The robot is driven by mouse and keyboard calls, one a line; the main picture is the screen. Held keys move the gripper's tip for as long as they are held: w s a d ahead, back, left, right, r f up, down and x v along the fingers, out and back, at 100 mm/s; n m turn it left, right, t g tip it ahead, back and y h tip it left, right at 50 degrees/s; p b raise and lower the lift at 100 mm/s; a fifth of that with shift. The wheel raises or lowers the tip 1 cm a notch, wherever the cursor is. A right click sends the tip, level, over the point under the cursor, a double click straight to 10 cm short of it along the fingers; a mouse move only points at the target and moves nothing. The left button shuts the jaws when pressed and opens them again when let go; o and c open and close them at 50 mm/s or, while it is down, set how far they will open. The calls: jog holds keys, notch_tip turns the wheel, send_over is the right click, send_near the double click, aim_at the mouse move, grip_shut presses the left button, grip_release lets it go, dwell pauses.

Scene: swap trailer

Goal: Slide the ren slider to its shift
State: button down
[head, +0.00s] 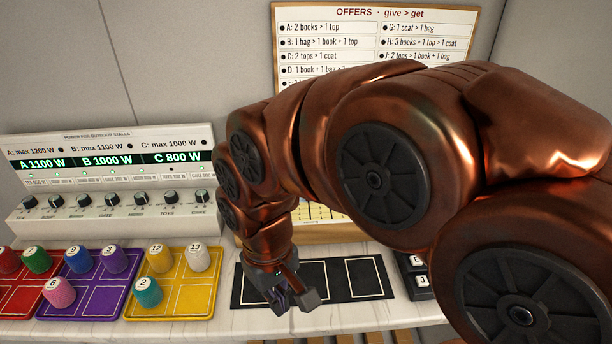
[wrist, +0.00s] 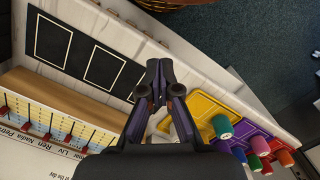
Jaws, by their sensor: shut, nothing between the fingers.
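The slider board (wrist: 62,112) is in the lower left of the wrist view, with names along one edge and small red knobs beside them. The name Ren is readable, and a small red knob, seemingly the Ren slider (wrist: 46,137), sits beside it. Which knob belongs to which name is hard to tell at this size. In the head view my arm hides most of the board (head: 320,212). My gripper (head: 294,302) is shut and empty, in front of the board over the black mat's left part. In the wrist view the gripper (wrist: 157,68) points away from the board, apart from every knob.
A black mat (head: 333,281) with outlined boxes lies on the counter. Red (head: 20,301), purple (head: 80,303) and yellow (head: 187,296) trays with numbered pegs stand left. A power panel (head: 115,180) with dials stands behind them. An offers board (head: 376,14) hangs above.

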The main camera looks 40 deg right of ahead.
jog(key=w+d+r+m+t+h, duration=0.1)
jog(key=w+d+r+m+t, duration=0.1)
jog(key=w+d, duration=0.8)
jog(key=w+d+r+m+t, duration=0.1)
jog(key=w+d+m, duration=0.1)
jog(key=w+d, duration=0.9)
jog(key=w+d+f+m+t+h, duration=0.1)
jog(key=w+d+m, duration=0.15)
jog(key=d, duration=1.05)
jog(key=shift+m, duration=0.25)
jog(key=p+x, duration=0.1)
jog(key=x, duration=0.3)
jog(key=p+x, duration=0.1)
jog(key=x, duration=0.4)
jog(key=shift+s, duration=0.2)
jog(key=shift+s+f, duration=0.1)
jog(key=shift+s+a+f+b, duration=0.15)
jog(key=shift+s+a+b, duration=0.5)
jog(key=shift+b, duration=0.35)
jog(key=s+a+b, duration=0.1)
jog(key=s, duration=0.1)
jog(key=s+a+b, duration=0.1)
jog(key=b, duration=0.1)
jog(key=s+a+b, duration=0.1)
jog(key=s+a, duration=0.1)
jog(key=shift+s+b, duration=0.35)
jog(key=shift+b, duration=0.05)
jog(key=shift+r, duration=0.25)
jog(key=shift+a, duration=0.1)
